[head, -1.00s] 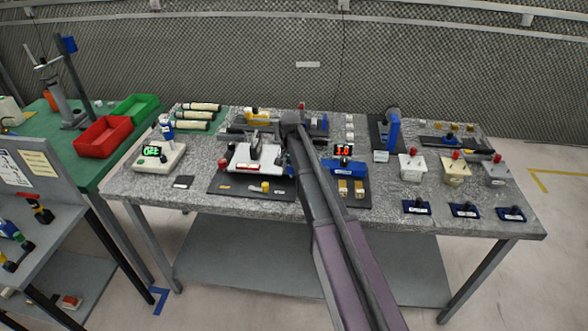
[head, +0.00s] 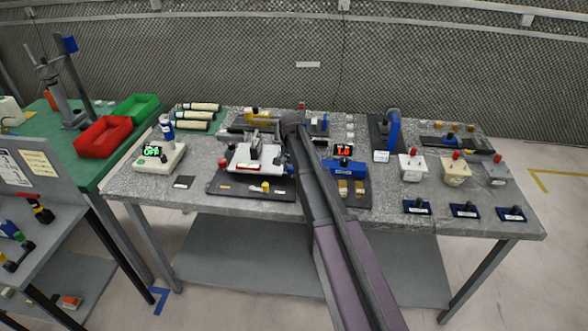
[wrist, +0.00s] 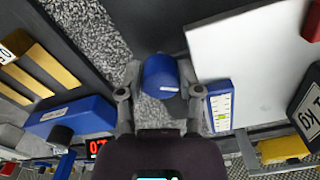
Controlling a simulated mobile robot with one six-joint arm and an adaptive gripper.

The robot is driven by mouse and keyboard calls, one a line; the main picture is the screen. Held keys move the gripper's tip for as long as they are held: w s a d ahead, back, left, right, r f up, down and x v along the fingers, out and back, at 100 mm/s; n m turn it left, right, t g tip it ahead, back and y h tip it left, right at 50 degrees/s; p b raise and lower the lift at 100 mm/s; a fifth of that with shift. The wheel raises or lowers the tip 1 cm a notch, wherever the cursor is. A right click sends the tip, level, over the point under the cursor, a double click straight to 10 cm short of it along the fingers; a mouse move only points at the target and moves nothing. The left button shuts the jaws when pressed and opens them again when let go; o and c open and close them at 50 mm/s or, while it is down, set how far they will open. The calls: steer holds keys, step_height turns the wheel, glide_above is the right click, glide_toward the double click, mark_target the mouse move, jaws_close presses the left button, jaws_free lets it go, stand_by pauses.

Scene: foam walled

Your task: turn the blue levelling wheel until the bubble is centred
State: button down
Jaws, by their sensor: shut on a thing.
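The blue levelling wheel (wrist: 160,77) sits between the two fingers of my gripper (wrist: 161,82) in the wrist view. My gripper is shut on the wheel, with a finger at each side. A blue block with a yellow-green scaled level vial (wrist: 222,106) is just right of the gripper. The bubble is too small to make out, so I cannot tell where it lies. A white plate (wrist: 240,55) lies beyond the vial; it also shows in the head view (head: 246,164). In the head view my arm hides the wheel and the gripper.
A blue device (head: 345,167) with a red display is right of my arm in the head view. A scale (head: 158,160) stands at the table's left. Several switch boxes stand at the right.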

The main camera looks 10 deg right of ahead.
steer(key=shift+w+d+m, duration=0.2)
steer(key=shift+d+m, duration=0.05)
steer(key=shift+m, duration=0.05)
stand_by(0.5)
steer(key=shift+c, duration=1.3)
jaws_free()
steer(key=shift+r+p, duration=0.25)
steer(key=shift+p, duration=0.05)
